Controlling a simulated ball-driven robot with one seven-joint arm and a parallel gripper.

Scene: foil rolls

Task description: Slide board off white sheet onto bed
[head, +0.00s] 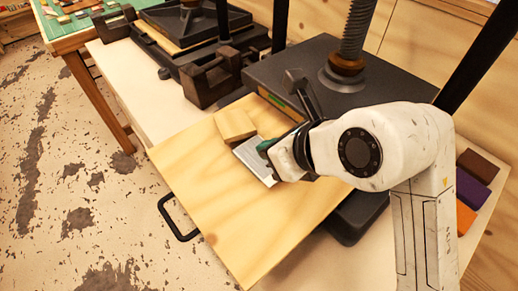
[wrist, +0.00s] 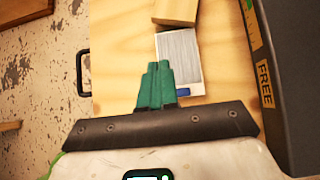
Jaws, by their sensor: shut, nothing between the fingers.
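A small light wooden board (head: 235,124) lies on the pale plywood bed (head: 215,190), at the far end of the white sheet. It also shows at the top edge of the wrist view (wrist: 176,10), partly cut off. The white sheet (head: 250,158) has a grey brushed face and pale borders; in the wrist view (wrist: 180,47) a blue patch shows at its near end. My gripper (head: 266,146) is shut and empty, its green fingers together over or beside the sheet. In the wrist view the fingertips (wrist: 157,66) overlap the sheet's left edge. I cannot tell whether they touch it.
A dark press head (head: 300,75) with a screw column stands close beside my gripper. A black handle (head: 174,218) sticks out from the bed's left edge. Orange, purple and brown blocks (head: 474,192) lie at right. The bed's near part is clear.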

